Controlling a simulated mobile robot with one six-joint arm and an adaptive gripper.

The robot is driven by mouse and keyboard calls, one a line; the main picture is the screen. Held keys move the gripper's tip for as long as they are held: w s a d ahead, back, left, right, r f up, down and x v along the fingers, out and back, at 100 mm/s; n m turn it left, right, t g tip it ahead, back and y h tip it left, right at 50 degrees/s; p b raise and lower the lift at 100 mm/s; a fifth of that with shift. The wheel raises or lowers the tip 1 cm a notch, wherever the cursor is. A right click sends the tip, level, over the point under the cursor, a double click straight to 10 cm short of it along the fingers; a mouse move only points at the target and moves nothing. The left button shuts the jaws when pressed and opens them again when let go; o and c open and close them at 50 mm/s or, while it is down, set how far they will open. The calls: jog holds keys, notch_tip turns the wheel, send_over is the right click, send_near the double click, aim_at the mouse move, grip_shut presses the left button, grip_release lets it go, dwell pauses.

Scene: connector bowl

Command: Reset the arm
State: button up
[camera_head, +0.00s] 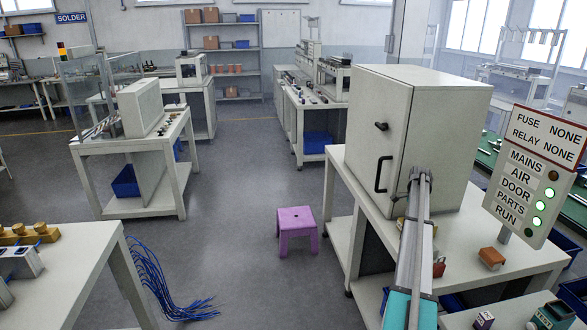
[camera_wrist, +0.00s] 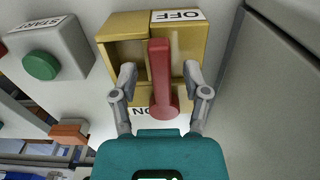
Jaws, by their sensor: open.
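In the wrist view, my gripper (camera_wrist: 158,80) is open. Its two grey fingers stand on either side of a red lever (camera_wrist: 159,60), with visible gaps. The lever belongs to a yellow switch box (camera_wrist: 126,27) with an OFF label at the top. The lever's round knob points towards the ON label (camera_wrist: 139,112), which it partly covers. A green button (camera_wrist: 41,66) on a grey block marked START is to the left. In the head view, my arm reaches over the right bench, and I cannot make out the fingers there.
A grey cabinet (camera_head: 377,108) with a shut door stands on the right bench (camera_head: 462,240). A sign (camera_head: 534,172) reads FUSE NONE and RELAY NONE, with several green lamps lit and the MAINS lamp dark. A purple stool (camera_head: 296,230) stands on open floor.

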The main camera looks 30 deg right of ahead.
jog(key=w+a+n, duration=0.2)
jog(key=a+n, duration=0.1)
jog(key=a, duration=1)
jog(key=w+a+r+n+p, duration=0.15)
jog(key=a+n, duration=0.25)
jog(key=a, duration=1)
jog(key=w+a+n, duration=0.2)
jog(key=a+n, duration=0.1)
jog(key=a, duration=1)
jog(key=s+a+n, duration=0.4)
jog(key=s+a, duration=0.1)
jog(key=a, duration=0.6)
jog(key=s+a+n, duration=0.4)
jog(key=s+a, duration=0.2)
jog(key=a, duration=0.6)
jog(key=s+a+r+n+p, duration=0.1)
jog(key=s+a+n, duration=0.3)
jog(key=a, duration=0.7)
jog(key=shift+s+a, duration=0.2)
jog(key=shift+s, duration=0.6)
